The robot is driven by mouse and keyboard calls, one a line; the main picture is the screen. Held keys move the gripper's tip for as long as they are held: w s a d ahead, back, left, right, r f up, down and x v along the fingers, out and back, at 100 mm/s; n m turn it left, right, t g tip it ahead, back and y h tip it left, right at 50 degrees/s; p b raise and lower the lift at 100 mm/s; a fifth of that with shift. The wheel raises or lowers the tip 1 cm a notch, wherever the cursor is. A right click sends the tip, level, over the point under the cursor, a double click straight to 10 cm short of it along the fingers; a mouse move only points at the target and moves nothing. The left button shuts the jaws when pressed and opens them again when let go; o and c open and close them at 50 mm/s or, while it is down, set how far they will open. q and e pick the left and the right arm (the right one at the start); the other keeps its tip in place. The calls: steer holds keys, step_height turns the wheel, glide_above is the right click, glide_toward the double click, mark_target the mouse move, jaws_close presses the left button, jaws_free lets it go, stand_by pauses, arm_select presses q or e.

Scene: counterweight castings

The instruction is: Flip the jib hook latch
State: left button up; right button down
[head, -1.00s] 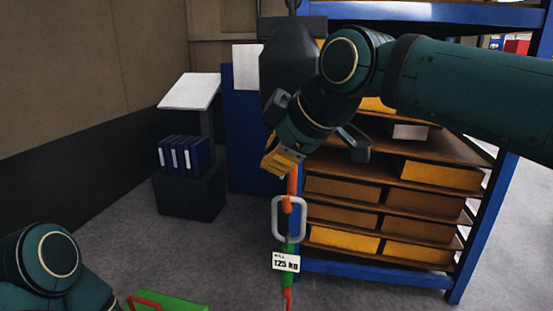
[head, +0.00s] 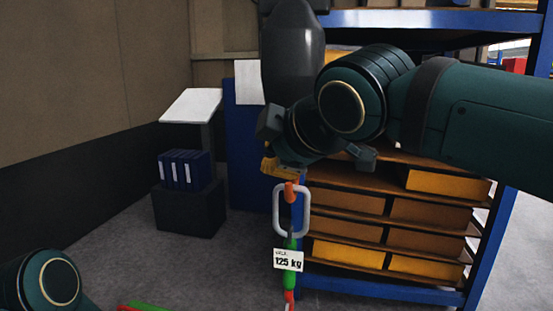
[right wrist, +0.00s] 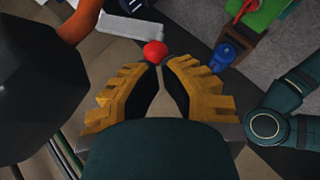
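An orange hook part (head: 290,190) hangs below the dark grey hook block (head: 296,60) in the head view; an orange curved piece (right wrist: 76,22) shows in the right wrist view. A red ball-shaped knob (right wrist: 155,52), possibly on the latch, lies just beyond the fingertips of my right gripper (right wrist: 160,67). Those yellow fingers are slightly apart with nothing clearly between them. In the head view my right gripper (head: 281,168) is just above and left of the orange part, and my wrist hides the upper hook. I cannot make out the latch's position. My left gripper is out of view.
A grey ring (head: 278,212) and green sling with a 125 kg tag (head: 288,260) hang below the hook. A blue-framed shelf (head: 380,293) with yellow boxes stands behind at right. Blue binders (head: 184,170) sit at left.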

steer(key=shift+w+d+f+b, duration=0.1)
steer(key=shift+w+f+b, duration=0.15)
steer(key=shift+f+b, duration=0.7)
steer(key=shift+w+d+f+b, duration=0.1)
steer(key=shift+w+f+b, duration=0.15)
steer(key=shift+f+b, duration=0.7)
steer(key=shift+f+p, duration=0.35)
steer(key=shift+r, duration=0.15)
